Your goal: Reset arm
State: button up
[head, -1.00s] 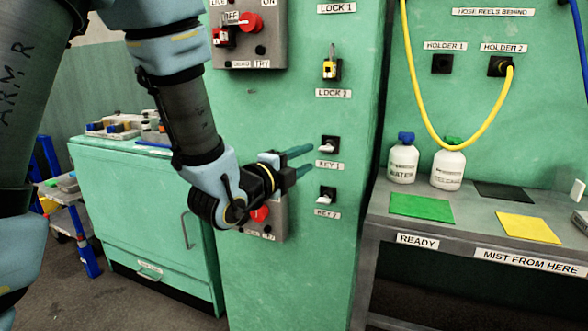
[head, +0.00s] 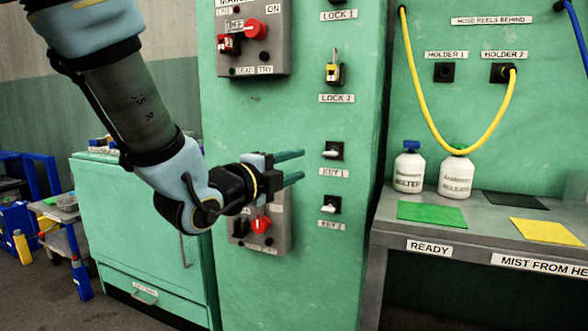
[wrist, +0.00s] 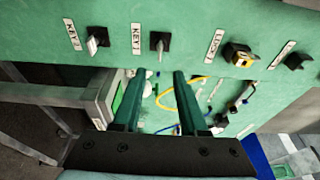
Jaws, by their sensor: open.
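My gripper (head: 303,167) is open and empty, with two teal fingers pointing right in the head view. It is in front of the green column (head: 290,290), left of the KEY 1 switch (head: 333,151) and the KEY 2 switch (head: 330,205). In the wrist view my gripper (wrist: 160,75) shows both fingers apart with nothing between them. The KEY 1 switch also shows in the wrist view (wrist: 160,41), above the fingertips, with the KEY 2 switch (wrist: 95,40) to its left. I cannot tell the exact gap to the column.
A grey control box (head: 275,65) with red knobs is above my gripper. A lower box (head: 280,230) is partly hidden behind my wrist. A yellow hose (head: 414,105) hangs above a bench (head: 385,230) with two white bottles. A green cabinet (head: 140,235) stands left.

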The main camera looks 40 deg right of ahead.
jog(key=w+a+f+n+t+y, duration=0.1)
jog(key=w+a+f+n+y, duration=0.35)
jog(key=a, duration=0.25)
jog(key=w+a+f+n+t+y, duration=0.1)
jog(key=w+a+f+n+y, duration=0.2)
jog(key=w+a+f+n, duration=0.25)
jog(key=w+a+f+n+t+y, duration=0.1)
jog(key=w+a+f+n+y, duration=0.25)
jog(key=a+n, duration=0.35)
jog(key=s+a+f+n+g+y, duration=0.35)
jog(key=a+n, duration=0.35)
jog(key=a, duration=0.3)
jog(key=s+a+f+n+g+y, duration=0.35)
jog(key=a+n, duration=0.25)
jog(key=a, duration=0.4)
notch_tip(320, 180, up, 20)
jog(key=s+a+n+h+p, duration=0.1)
jog(key=p, duration=1.9)
jog(key=shift+r, duration=0.15)
